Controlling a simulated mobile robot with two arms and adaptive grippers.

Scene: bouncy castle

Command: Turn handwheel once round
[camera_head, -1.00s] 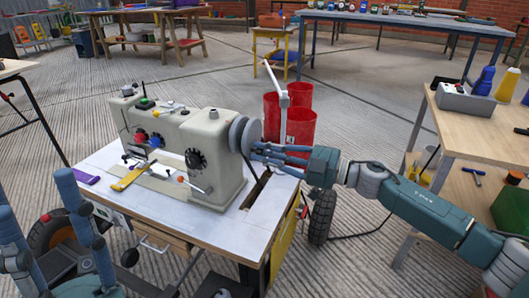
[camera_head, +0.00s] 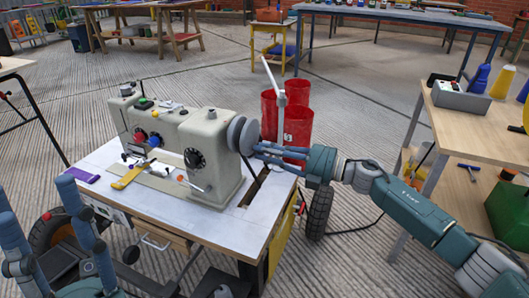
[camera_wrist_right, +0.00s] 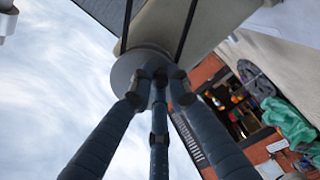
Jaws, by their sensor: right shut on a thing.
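The handwheel (camera_head: 237,133) is a grey disc on the right end of a beige sewing machine (camera_head: 212,165). It also shows in the right wrist view (camera_wrist_right: 122,72). My right gripper (camera_head: 254,147) reaches in from the right, its blue fingers closed at the wheel's outer face. In the right wrist view the fingertips (camera_wrist_right: 158,76) meet on the wheel's hub; the exact grip is hidden behind them. My left gripper (camera_head: 62,225) is at the lower left with its fingers spread, empty, and apart from the machine.
The machine stands on a white-topped table (camera_head: 225,232) with a yellow tool (camera_head: 127,177) and a purple item (camera_head: 80,176) on it. Red bins (camera_head: 288,118) stand behind the right gripper. A wooden workbench (camera_head: 470,135) is at the right, near my right arm.

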